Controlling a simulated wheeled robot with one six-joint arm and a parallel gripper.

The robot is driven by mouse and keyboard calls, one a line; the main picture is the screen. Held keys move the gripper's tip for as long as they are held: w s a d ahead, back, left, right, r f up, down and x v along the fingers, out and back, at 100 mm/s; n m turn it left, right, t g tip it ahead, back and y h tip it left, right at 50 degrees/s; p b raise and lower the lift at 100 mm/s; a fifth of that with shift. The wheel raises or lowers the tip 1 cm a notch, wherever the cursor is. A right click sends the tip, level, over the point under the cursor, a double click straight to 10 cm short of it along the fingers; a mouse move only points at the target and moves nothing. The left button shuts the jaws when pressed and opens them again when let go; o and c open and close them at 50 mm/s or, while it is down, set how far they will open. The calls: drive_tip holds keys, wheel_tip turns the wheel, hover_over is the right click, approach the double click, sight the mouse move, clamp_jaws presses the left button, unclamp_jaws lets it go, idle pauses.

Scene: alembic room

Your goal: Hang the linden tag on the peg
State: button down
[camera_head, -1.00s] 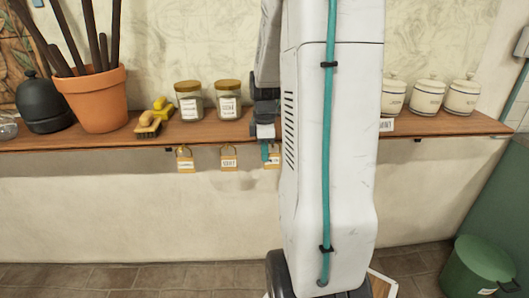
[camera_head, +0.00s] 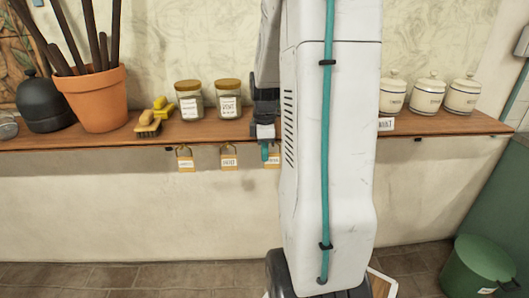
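Three small tan tags with white labels hang below the front edge of the wooden shelf: a left tag (camera_head: 185,163), a middle tag (camera_head: 229,162) and a right tag (camera_head: 272,163). Their lettering is too small to read surely, so I cannot tell which is the linden tag. My gripper (camera_head: 265,151) is at the shelf edge, close above and in front of the right tag. One teal fingertip shows; my white arm hides much of the area to its right. I cannot tell whether the gripper touches or holds the right tag.
The shelf (camera_head: 440,123) carries a terracotta pot (camera_head: 98,100) of dark sticks, a black vessel (camera_head: 45,108), a brush (camera_head: 148,124), two glass jars (camera_head: 228,100) and three cream canisters (camera_head: 427,95). A green bin (camera_head: 478,265) stands on the floor at right. The wall below the shelf is clear.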

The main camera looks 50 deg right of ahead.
drive_tip(key=c, duration=1.6)
unclamp_jaws()
drive_tip(key=shift+o, duration=0.2)
drive_tip(key=shift+r, duration=0.1)
drive_tip(key=shift+w+d+r, duration=0.1)
drive_tip(key=shift+r, duration=0.15)
wheel_tip(320, 180, up, 7)
drive_tip(key=shift+r, duration=0.15)
drive_tip(key=a+r+m, duration=0.2)
drive_tip(key=a+r, duration=0.1)
drive_tip(key=a, duration=0.8)
drive_tip(key=s+a+m, duration=0.3)
drive_tip(key=s+a, duration=0.4)
drive_tip(key=a, duration=0.3)
drive_tip(key=s+a+r+m+t, duration=0.1)
drive_tip(key=s+a+m, duration=0.2)
drive_tip(key=s+a, duration=0.4)
drive_tip(key=a, duration=0.4)
